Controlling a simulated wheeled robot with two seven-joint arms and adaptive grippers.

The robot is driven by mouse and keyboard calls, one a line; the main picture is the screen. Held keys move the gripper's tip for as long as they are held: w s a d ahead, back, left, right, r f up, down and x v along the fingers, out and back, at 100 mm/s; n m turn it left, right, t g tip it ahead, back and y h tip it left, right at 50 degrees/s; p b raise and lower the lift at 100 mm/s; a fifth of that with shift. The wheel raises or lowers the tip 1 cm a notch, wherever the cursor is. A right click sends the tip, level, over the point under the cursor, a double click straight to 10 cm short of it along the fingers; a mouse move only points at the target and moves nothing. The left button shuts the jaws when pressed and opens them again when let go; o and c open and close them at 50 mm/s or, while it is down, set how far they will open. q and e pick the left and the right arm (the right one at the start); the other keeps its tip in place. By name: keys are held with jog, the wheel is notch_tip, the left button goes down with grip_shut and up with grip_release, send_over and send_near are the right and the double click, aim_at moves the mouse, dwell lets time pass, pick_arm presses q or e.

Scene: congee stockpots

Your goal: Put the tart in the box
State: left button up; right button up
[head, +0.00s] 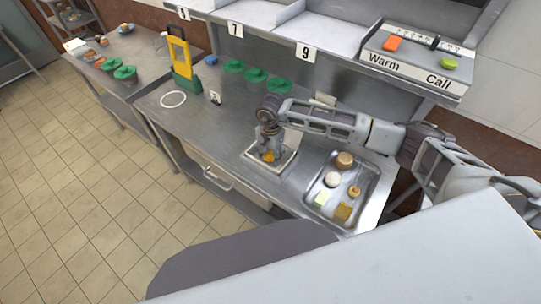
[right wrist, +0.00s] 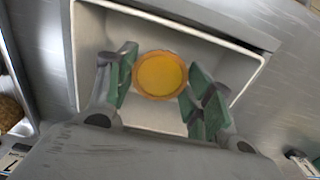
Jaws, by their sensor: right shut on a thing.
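The tart (right wrist: 160,76) is round with a yellow-orange filling and a brown crust. It sits between the green-padded fingers of my right gripper (right wrist: 160,82), which is shut on it. In the right wrist view the open white box (right wrist: 210,38) lies beneath and around the tart. In the head view my right gripper (head: 268,152) points down over the box (head: 290,158), and the tart (head: 268,156) shows as a small orange patch between the fingers. I cannot tell whether the tart touches the box floor. My left gripper is not in view.
A metal tray (head: 367,177) with several baked pieces stands right of the box. Green-lidded containers (head: 255,75) and a yellow grater-like stand (head: 181,57) are farther back. A shelf with numbered tags (head: 306,53) overhangs the counter's back. The counter left of the box is mostly clear.

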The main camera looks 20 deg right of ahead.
aim_at(271, 156)
jog(key=shift+f, duration=0.7)
jog(key=shift+f, duration=0.1)
jog(key=o, duration=1)
jog(key=shift+c, duration=0.2)
jog(key=shift+r, duration=0.2)
notch_tip(271, 156, up, 12)
jog(key=b, duration=0.2)
